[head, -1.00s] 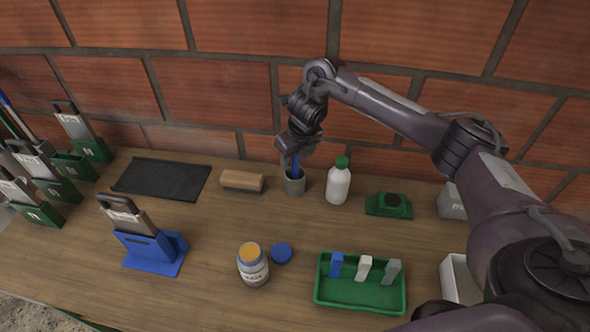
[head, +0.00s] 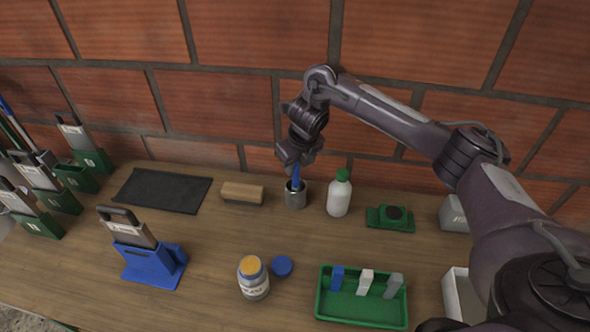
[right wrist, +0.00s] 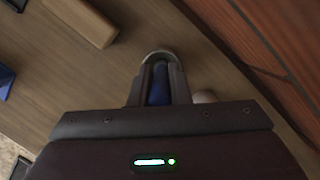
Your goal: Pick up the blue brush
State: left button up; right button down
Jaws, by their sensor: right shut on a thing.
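The blue brush (head: 296,177) stands upright in a small grey cup (head: 295,199) near the brick wall. In the head view only a short blue length of it shows between the cup's rim and my gripper; its lower end is hidden in the cup. My right gripper (head: 294,165) points down above the cup and is shut on the brush. In the right wrist view the blue brush (right wrist: 158,86) sits between the two fingers, with the cup's rim (right wrist: 158,55) around it. My left gripper is not in view.
A white bottle with a green cap (head: 339,196) stands close to the right of the cup. A wooden block brush (head: 242,193) lies to its left. In front are a jar (head: 253,283), a blue lid (head: 282,266) and a green tray (head: 362,312). The middle of the table is clear.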

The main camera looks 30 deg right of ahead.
notch_tip(320, 180, up, 19)
jog(key=p, duration=0.5)
jog(key=shift+f, duration=0.15)
dwell(0.4)
